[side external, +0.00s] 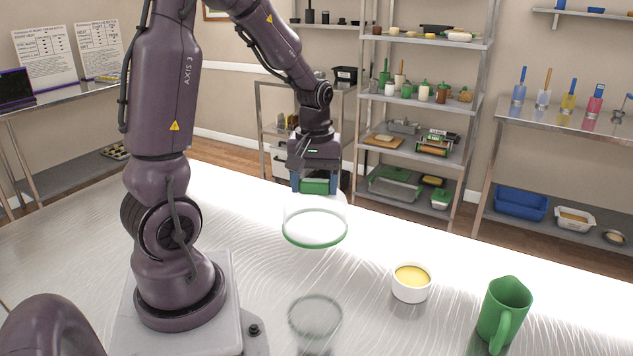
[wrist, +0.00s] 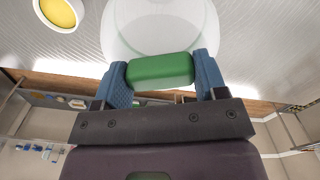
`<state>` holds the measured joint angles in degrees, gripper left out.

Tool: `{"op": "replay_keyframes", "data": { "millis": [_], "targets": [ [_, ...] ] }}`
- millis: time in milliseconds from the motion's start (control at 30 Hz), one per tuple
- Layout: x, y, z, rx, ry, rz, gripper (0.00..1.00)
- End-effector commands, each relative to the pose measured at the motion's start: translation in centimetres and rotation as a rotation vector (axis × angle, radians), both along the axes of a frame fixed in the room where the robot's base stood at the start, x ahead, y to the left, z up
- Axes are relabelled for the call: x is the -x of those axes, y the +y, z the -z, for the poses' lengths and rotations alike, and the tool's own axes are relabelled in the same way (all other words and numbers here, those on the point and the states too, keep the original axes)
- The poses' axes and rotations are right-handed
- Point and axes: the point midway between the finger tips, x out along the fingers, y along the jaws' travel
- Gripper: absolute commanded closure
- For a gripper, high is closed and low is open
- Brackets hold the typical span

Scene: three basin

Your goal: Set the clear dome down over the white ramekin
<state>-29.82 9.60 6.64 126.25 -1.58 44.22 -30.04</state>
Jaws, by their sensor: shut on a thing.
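The clear dome (side external: 315,215) has a green rim at its bottom and a green handle on top. My gripper (side external: 315,185) is shut on the green handle and holds the dome upright above the table, apart from it. In the wrist view the blue fingers of my gripper (wrist: 165,75) press on both sides of the handle, and the clear dome (wrist: 160,25) shows beyond. The white ramekin (side external: 411,288) with yellow filling stands on the table to the right of the dome and nearer the camera. The white ramekin (wrist: 58,14) is at the top left of the wrist view.
A green mug (side external: 503,312) stands to the right of the ramekin. The bright metal table (side external: 230,215) is otherwise clear around the dome. A faint round reflection or shadow lies on the table below the dome. Shelves with kitchenware (side external: 420,95) stand behind the table.

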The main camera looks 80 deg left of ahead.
Motion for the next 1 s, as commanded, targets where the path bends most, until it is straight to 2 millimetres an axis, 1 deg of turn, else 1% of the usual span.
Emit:
{"op": "replay_keyframes", "data": {
  "millis": [33, 67, 367, 433, 500, 567, 667, 700, 800, 900, 1000],
  "targets": [
    [0.0, 0.0, 0.0, 0.000, 0.000, 0.000, 0.53],
    [0.0, 0.0, 0.0, 0.000, 0.000, 0.000, 0.60],
    [-0.1, -0.1, 0.0, 0.000, 0.000, 0.005, 0.60],
    [-0.4, -0.7, 0.3, 0.001, 0.002, 0.024, 0.60],
    [-1.2, -1.6, 1.1, 0.002, 0.003, 0.066, 0.60],
    [-2.8, -2.4, 1.7, 0.002, 0.003, 0.115, 0.60],
    [-6.4, -4.2, 2.6, 0.000, 0.002, 0.206, 0.60],
    [-7.9, -5.0, 3.0, 0.000, 0.002, 0.242, 0.60],
    [-11.6, -7.1, 3.7, 0.000, 0.001, 0.320, 0.60],
    [-14.7, -9.1, 4.2, 0.000, 0.000, 0.378, 0.60],
    [-17.0, -10.2, 4.2, 0.000, -0.002, 0.403, 0.60]
  ]
}}
